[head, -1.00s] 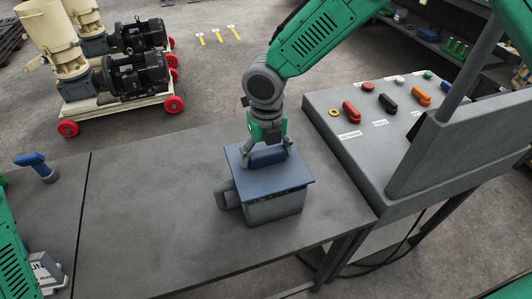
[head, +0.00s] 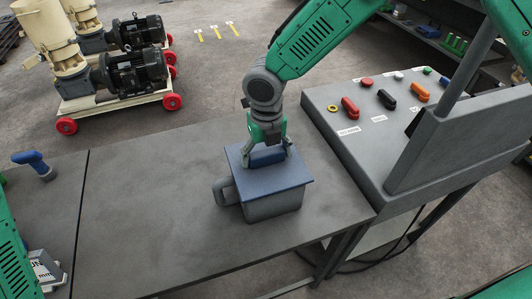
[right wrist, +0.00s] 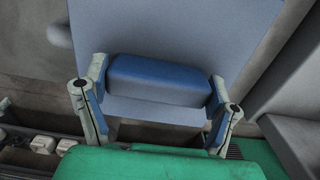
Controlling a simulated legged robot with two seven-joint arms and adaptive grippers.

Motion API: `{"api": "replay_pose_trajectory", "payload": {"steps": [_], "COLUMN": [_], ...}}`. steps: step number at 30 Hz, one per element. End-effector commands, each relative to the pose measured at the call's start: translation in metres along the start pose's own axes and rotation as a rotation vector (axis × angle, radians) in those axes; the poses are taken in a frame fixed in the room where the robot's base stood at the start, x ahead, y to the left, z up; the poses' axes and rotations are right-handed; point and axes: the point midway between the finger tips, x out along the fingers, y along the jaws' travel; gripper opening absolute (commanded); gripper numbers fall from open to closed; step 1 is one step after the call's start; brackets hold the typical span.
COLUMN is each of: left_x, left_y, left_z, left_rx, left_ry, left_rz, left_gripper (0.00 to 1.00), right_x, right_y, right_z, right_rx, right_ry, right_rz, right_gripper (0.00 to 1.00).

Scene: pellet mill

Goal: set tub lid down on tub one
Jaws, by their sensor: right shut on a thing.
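The grey tub (head: 272,206) with a side handle (head: 222,191) stands on the table. The flat blue tub lid (head: 285,178) lies over the tub's top, covering its opening; I cannot tell if it is fully seated. My right gripper (head: 267,152) is shut on the blue block handle of the lid from above. In the right wrist view, its two fingers (right wrist: 158,90) clasp the ends of the blue handle (right wrist: 160,80), with the lid plate (right wrist: 180,25) beyond. My left gripper is not clearly seen; only green arm parts show at the left edge.
A control panel (head: 345,150) with coloured knobs stands right of the tub. A blue-handled tool (head: 34,162) is at the table's left. Motor machines on a red-wheeled cart (head: 115,100) stand behind. The table's middle (head: 150,215) is clear.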

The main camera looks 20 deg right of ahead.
Motion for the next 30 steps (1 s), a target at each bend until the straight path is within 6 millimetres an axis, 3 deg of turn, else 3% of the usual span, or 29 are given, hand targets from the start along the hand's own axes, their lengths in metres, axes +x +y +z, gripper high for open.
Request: {"api": "replay_pose_trajectory", "payload": {"steps": [8, 30], "left_x": [0.002, -0.004], "left_y": [0.0, 0.0], "left_z": [0.0, 0.0], "left_rx": [0.0, 0.0], "left_ry": [0.0, 0.0], "left_rz": [0.0, 0.0], "left_gripper": [0.48, 0.48], "right_x": [0.01, 0.014], "right_y": [0.002, 0.002], "right_z": [0.0, 0.0], "right_rx": [0.0, 0.0], "right_ry": [0.0, -0.001], "right_rz": [-0.001, 0.0], "right_gripper": [0.28, 0.28]}}
